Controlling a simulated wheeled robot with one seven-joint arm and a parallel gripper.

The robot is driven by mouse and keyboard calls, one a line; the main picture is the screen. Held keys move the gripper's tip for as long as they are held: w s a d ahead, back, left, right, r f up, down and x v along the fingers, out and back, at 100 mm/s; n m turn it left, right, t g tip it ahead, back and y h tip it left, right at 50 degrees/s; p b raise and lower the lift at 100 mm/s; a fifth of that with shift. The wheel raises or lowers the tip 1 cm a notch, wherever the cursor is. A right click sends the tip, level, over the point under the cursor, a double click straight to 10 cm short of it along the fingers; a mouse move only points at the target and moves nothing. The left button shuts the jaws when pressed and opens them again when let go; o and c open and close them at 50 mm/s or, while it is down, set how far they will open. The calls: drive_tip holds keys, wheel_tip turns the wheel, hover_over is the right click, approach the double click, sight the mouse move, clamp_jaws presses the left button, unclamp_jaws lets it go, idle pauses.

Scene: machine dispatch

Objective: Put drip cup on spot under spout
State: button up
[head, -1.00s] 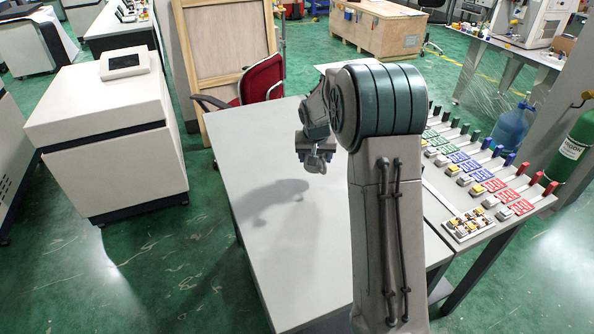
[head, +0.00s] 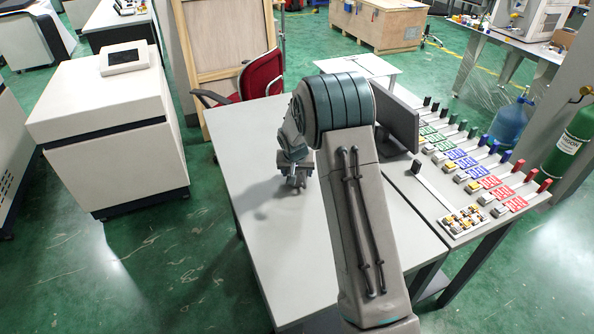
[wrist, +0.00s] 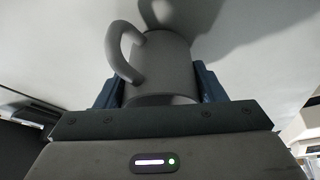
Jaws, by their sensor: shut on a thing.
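The drip cup is a grey mug (wrist: 165,66) with a loop handle on its left side in the wrist view. My gripper (wrist: 160,90) is shut on the cup, with one dark blue finger on each side of it. In the head view my gripper (head: 297,182) hangs low over the light grey table (head: 270,245), and the cup is too small there to tell apart from it. A shadow lies on the pale surface by the cup in the wrist view. I cannot tell whether the cup touches the table. I cannot make out a spout or the spot under it.
A dark monitor (head: 397,124) stands right of my arm. Beyond it is a bench with rows of coloured cards (head: 470,165) and a tray of small parts (head: 462,220). A red chair (head: 262,75) stands behind the table. The table's front left is clear.

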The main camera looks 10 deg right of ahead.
drive_tip(key=shift+f, duration=0.2)
drive_tip(key=o, duration=1)
drive_tip(key=shift+r, duration=0.1)
drive_tip(key=shift+r, duration=0.1)
